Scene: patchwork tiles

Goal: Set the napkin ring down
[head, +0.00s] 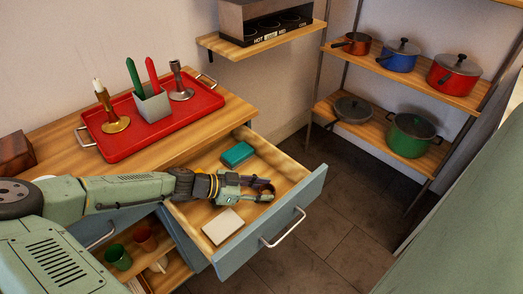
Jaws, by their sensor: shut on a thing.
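My gripper (262,188) is over the open drawer (284,166), toward its front right part. Its fingers are shut on a small dark ring-like thing, which I take to be the napkin ring (266,187); the fingers hide much of it. I cannot tell whether the ring touches the drawer floor. A teal box (237,154) lies in the drawer behind my gripper, and a white block (222,226) lies in it at the front left.
A red tray (100,143) on the counter holds two candlesticks and a grey holder with a green and a red candle. Cups stand on a lower shelf below the drawer. Pots stand on shelves at right. The drawer floor between the boxes is partly free.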

